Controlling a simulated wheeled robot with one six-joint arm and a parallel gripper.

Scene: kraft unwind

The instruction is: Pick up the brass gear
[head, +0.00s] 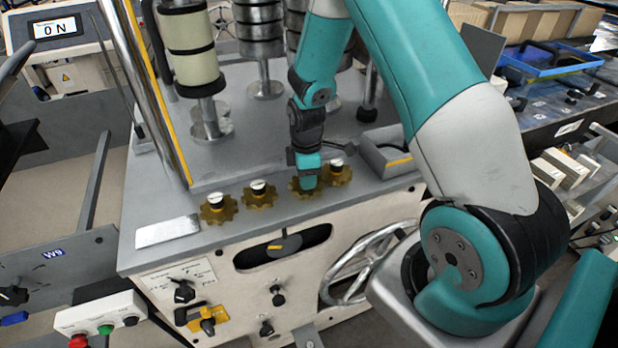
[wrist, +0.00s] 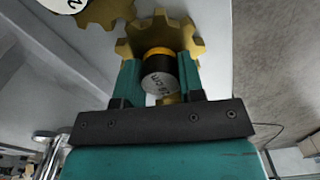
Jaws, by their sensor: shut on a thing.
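The brass gear (head: 297,189) in my gripper is the third from the left in a row of toothed gears along the machine's front ledge. My gripper (head: 308,172) comes down on it from above and covers most of it in the head view. In the wrist view, the two teal fingers of my gripper (wrist: 160,76) are shut on the gear's dark hub, which has a yellow band and a pale marked cap. The gear's teeth (wrist: 185,42) spread out beyond the fingers. I cannot tell whether the gear rests on the ledge or is slightly raised.
Similar brass gears with white caps stand at left (head: 218,210), left of centre (head: 259,197) and close on the right (head: 338,175). A metal plate (head: 167,231) lies on the ledge's left end. A grey box (head: 388,150) and upright rollers (head: 192,50) stand behind.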

